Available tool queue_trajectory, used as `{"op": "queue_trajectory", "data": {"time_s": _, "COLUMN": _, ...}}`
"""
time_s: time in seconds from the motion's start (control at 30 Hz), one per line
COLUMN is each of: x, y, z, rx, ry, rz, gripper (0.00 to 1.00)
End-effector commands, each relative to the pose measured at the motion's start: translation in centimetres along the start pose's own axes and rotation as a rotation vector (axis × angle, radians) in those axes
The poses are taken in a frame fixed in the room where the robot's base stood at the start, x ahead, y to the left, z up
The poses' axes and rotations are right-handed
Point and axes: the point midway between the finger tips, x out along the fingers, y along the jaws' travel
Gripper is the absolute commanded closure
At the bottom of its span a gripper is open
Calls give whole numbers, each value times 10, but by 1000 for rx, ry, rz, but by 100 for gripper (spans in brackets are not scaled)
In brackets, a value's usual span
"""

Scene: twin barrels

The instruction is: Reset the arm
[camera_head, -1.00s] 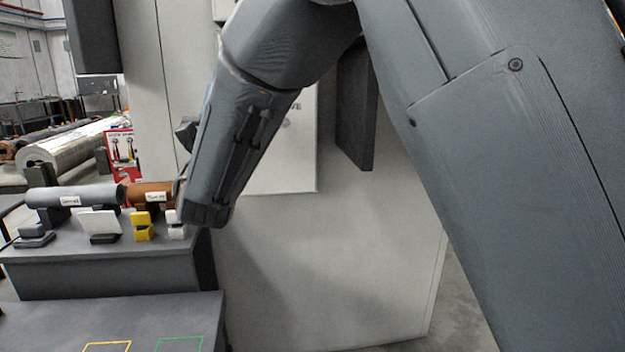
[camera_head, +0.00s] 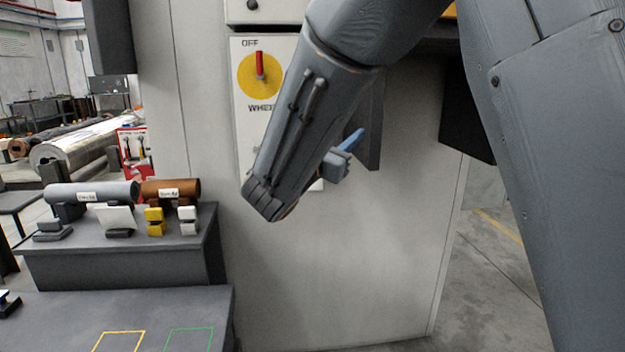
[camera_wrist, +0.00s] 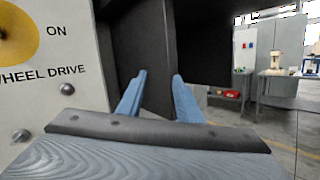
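My arm reaches down from the top right in the head view, in front of a pale machine cabinet (camera_head: 330,270). My gripper (camera_head: 358,136) shows only partly there, behind the end link, with a blue finger pointing right. In the wrist view my gripper (camera_wrist: 160,75) has two blue fingers standing apart with nothing between them. It is open and empty. A dark upright plate stands beyond the fingers; I cannot tell how far away it is.
A white panel with a yellow dial (camera_head: 247,78) and red handle, marked OFF, is left of my arm. A grey bench (camera_head: 120,265) at the left holds a grey cylinder (camera_head: 100,190), a copper-coloured cylinder (camera_head: 180,185) and small blocks. Floor (camera_head: 490,290) shows at the right.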

Motion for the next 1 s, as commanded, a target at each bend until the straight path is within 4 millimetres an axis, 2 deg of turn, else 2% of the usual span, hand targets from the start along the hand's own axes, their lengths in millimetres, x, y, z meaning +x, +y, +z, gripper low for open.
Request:
{"op": "queue_trajectory", "data": {"time_s": 0.03, "x": 8, "y": -34, "z": -11, "rx": 15, "ry": 60, "rz": -86, "gripper": 68}}
{"op": "queue_trajectory", "data": {"time_s": 0.13, "x": 10, "y": -98, "z": -36, "rx": 64, "ry": 182, "rz": -264, "gripper": 68}}
{"op": "queue_trajectory", "data": {"time_s": 0.27, "x": -7, "y": -181, "z": -68, "rx": 164, "ry": 331, "rz": -518, "gripper": 68}}
{"op": "queue_trajectory", "data": {"time_s": 0.3, "x": -17, "y": -205, "z": -78, "rx": 204, "ry": 374, "rz": -601, "gripper": 68}}
{"op": "queue_trajectory", "data": {"time_s": 0.37, "x": -36, "y": -240, "z": -91, "rx": 275, "ry": 434, "rz": -734, "gripper": 68}}
{"op": "queue_trajectory", "data": {"time_s": 0.4, "x": -51, "y": -260, "z": -100, "rx": 327, "ry": 470, "rz": -825, "gripper": 68}}
{"op": "queue_trajectory", "data": {"time_s": 0.5, "x": -92, "y": -301, "z": -119, "rx": 474, "ry": 542, "rz": -1048, "gripper": 68}}
{"op": "queue_trajectory", "data": {"time_s": 0.63, "x": -148, "y": -332, "z": -137, "rx": 702, "ry": 592, "rz": -1337, "gripper": 68}}
{"op": "queue_trajectory", "data": {"time_s": 0.8, "x": -209, "y": -339, "z": -153, "rx": 1045, "ry": 575, "rz": -1692, "gripper": 68}}
{"op": "queue_trajectory", "data": {"time_s": 0.9, "x": -230, "y": -333, "z": -158, "rx": 1241, "ry": 525, "rz": -1860, "gripper": 68}}
{"op": "queue_trajectory", "data": {"time_s": 1.0, "x": -241, "y": -326, "z": -161, "rx": 1398, "ry": 465, "rz": -1981, "gripper": 68}}
